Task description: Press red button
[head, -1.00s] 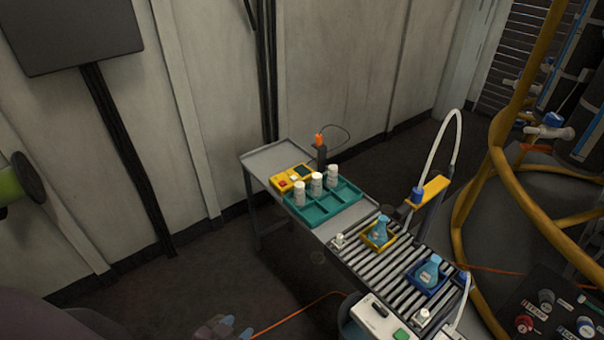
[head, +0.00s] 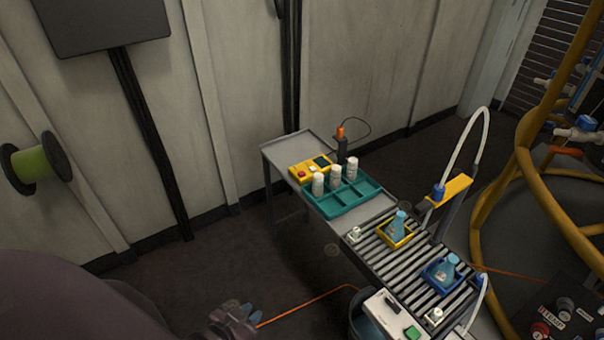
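A small red button (head: 301,173) sits on the left part of a yellow control box (head: 312,168), beside a pale button and a dark screen. The box lies on the far end of the grey table (head: 288,148). My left gripper (head: 248,312) is low in the picture, over the dark floor, in front of the table and well away from the box. Its fingers are small and dim, so I cannot tell whether they are open. My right gripper is out of view.
A teal tray (head: 342,208) with white bottles stands close to the yellow box. A roller conveyor (head: 396,258) carries flasks in yellow and blue trays. A white unit with a green button (head: 412,332) stands at its near end.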

